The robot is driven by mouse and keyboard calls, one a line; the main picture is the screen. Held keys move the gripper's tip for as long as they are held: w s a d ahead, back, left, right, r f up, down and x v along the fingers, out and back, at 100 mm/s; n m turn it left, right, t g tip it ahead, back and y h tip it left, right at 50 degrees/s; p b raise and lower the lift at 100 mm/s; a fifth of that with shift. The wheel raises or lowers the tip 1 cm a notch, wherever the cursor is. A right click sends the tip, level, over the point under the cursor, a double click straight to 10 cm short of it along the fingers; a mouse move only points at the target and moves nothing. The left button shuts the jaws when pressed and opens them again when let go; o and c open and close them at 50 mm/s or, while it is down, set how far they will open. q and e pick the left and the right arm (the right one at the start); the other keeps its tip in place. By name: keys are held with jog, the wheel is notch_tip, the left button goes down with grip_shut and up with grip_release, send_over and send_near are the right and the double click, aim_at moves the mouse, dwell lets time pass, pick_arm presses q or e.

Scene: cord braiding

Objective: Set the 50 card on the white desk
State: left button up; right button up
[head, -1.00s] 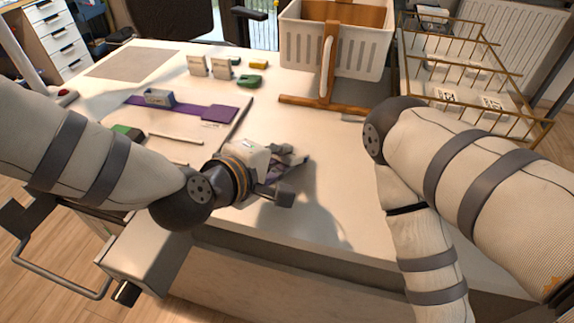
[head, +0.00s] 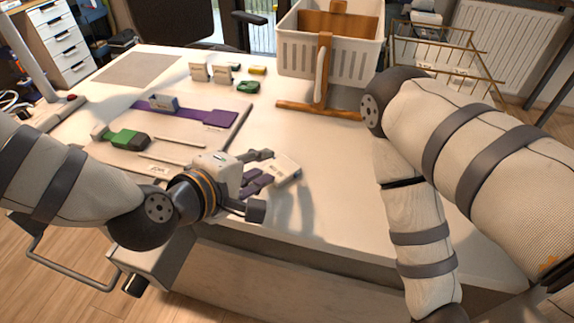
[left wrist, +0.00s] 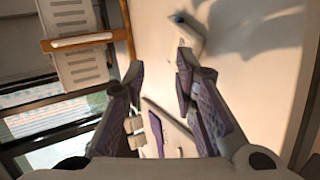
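No number 50 is readable in any view. Two small pale upright cards (head: 199,72) (head: 221,73) stand at the back of the white desk (head: 335,175). A white flat-topped piece with a grey side (head: 285,170) lies by my left fingertips; I cannot tell whether it is a card. It seems to show in the left wrist view (left wrist: 187,37), beyond the right-hand finger. My left gripper (head: 266,172) is low over the desk's front part, its fingers (left wrist: 160,78) apart with nothing clearly between them. My right gripper is out of view; only its arm shows.
A white basket (head: 300,55) and wooden stand (head: 318,108) are at the back. A board with a purple strip (head: 185,109), a green-and-black block (head: 127,139) and thin rods is at the left. A brass wire rack (head: 450,62) stands back right. The desk's middle is clear.

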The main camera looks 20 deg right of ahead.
pick_arm(q)
jog(key=shift+v, duration=0.95)
jog(key=shift+r+p, duration=0.25)
jog(key=shift+p, duration=0.05)
notch_tip(320, 180, up, 7)
jog(key=s+a+p, duration=0.1)
jog(key=a, duration=0.1)
jog(key=shift+s, duration=0.35)
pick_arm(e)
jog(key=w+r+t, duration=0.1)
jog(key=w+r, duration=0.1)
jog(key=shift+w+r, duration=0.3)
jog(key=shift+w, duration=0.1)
pick_arm(q)
jog(key=shift+f, duration=0.15)
